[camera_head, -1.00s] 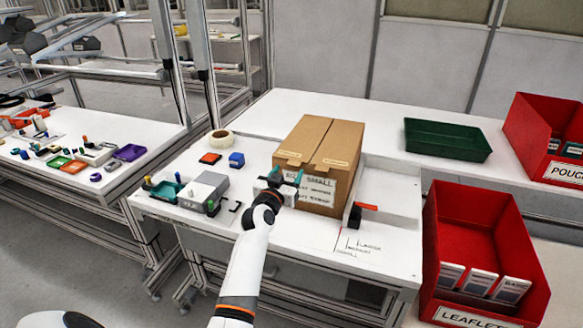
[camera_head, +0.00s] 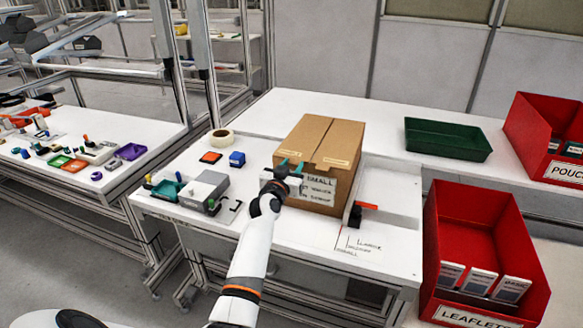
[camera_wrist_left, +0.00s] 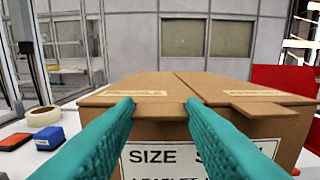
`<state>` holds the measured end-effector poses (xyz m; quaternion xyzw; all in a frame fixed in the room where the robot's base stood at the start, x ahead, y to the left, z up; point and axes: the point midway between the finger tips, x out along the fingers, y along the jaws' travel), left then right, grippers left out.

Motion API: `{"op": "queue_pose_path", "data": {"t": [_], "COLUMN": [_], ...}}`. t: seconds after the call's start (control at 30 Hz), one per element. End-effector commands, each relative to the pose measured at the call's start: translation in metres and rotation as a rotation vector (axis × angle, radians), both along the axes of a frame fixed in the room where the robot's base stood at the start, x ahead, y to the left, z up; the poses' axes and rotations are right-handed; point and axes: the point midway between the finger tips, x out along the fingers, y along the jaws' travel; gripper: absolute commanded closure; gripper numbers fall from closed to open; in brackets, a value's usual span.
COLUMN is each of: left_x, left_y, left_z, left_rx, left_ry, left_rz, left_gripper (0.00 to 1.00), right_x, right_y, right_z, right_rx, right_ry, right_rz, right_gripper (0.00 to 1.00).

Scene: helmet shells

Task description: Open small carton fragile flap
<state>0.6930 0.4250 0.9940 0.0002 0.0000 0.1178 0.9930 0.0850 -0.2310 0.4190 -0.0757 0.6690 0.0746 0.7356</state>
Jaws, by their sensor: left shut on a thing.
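The small brown carton (camera_head: 325,138) stands shut on the white table, its two top flaps (camera_wrist_left: 205,83) meeting at a middle seam. Each flap has a tab with a pale label at the front; the label words are too small to read. A white "SIZE SMALL" label (camera_wrist_left: 175,155) is on the front face. My left gripper (camera_head: 292,167) is at the front edge of the carton's left flap. My right gripper is not in view.
A tape roll (camera_head: 219,138), an orange block (camera_head: 210,157) and a blue block (camera_head: 237,159) lie left of the carton. A grey box (camera_head: 204,190) stands nearer. A red-handled tool (camera_head: 366,206) is right of the carton. A green tray (camera_head: 447,140) and red bins (camera_head: 475,240) are further right.

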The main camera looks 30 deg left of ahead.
Motion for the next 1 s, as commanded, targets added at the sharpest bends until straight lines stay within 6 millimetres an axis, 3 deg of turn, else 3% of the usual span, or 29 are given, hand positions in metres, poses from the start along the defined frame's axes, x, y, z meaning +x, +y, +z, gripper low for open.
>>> {"op": "queue_pose_path", "data": {"t": [0.47, 1.0], "left_x": [0.0, -0.003], "left_y": [0.001, 0.014], "left_z": [0.011, 0.044], "left_rx": [-0.104, -0.568], "left_ry": [-0.024, -0.136], "left_rz": [0.0, 0.0], "left_gripper": [1.0, 1.0], "right_x": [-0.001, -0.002], "right_y": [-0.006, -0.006], "right_z": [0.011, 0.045], "right_rx": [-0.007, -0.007], "right_ry": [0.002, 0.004], "right_rz": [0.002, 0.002], "right_gripper": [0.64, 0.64]}}
